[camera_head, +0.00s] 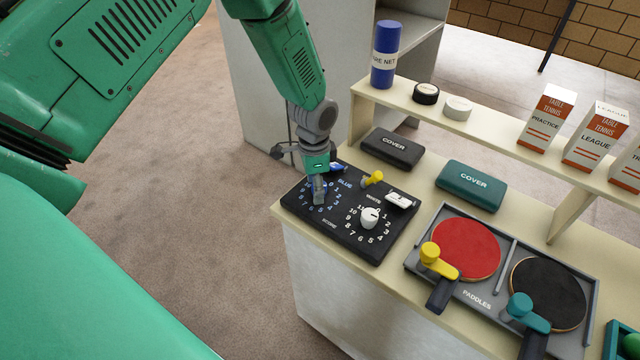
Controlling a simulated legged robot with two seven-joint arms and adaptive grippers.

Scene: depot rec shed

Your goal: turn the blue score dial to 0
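The black score panel (340,238) lies on the near left end of the table. The blue dial (325,188) is on its left side, ringed by blue numbers and marked BLUE. My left gripper (319,198) points down right at this dial and hides most of it, so its pointer direction cannot be read. The fingertips look close together at the dial, but I cannot tell whether they grip it. A white dial (370,217) with white numbers sits to the right on the same panel. My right gripper is not in view.
A yellow knob (373,178), a blue part (338,168) and a white part (399,200) stand along the panel's far edge. Black (392,149) and teal (471,186) covers lie behind. A paddle tray (409,262) is to the right. A raised shelf (480,130) runs behind.

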